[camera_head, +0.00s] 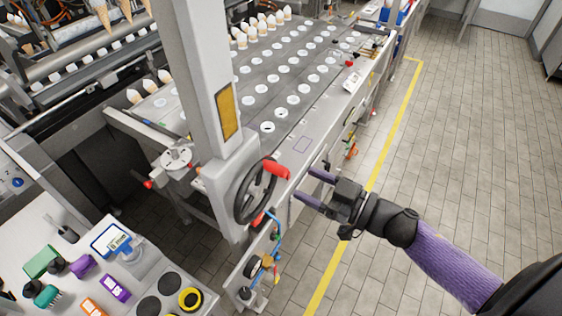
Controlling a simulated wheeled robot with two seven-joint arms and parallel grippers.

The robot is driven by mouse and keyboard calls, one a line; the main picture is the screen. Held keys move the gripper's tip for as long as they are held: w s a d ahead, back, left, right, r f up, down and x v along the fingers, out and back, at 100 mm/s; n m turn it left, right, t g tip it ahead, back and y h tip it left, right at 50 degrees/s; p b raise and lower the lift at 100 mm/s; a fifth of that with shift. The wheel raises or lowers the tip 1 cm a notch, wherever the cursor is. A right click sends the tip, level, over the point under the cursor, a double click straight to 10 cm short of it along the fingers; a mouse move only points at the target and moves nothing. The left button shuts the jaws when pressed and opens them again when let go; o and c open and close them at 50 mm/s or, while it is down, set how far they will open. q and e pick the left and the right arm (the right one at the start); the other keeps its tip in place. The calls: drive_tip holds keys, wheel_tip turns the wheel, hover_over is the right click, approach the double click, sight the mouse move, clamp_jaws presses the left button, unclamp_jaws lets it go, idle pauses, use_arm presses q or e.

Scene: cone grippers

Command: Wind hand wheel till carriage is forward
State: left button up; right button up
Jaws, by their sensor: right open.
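The hand wheel (256,191) is a dark spoked ring with a red handle (276,170) at its upper right. It is mounted on the side of a grey column (222,150) at the near end of the machine. My right gripper (311,187) is open and empty, its two purple-grey fingers pointing left toward the wheel. The fingertips are just right of the wheel and red handle, and appear apart from them. I cannot tell for sure which part is the carriage. My left gripper is not in view.
A conveyor bed (290,75) with rows of round holes and several cones runs away behind the column. Pipes and valves (262,262) hang below the wheel. The tiled floor (460,130) at the right is clear, beyond a yellow line (392,130).

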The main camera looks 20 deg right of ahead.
sight(280, 171)
drive_tip(key=x, duration=0.7)
drive_tip(key=shift+p, duration=0.4)
drive_tip(key=shift+c, duration=0.2)
clamp_jaws()
idle(0.6)
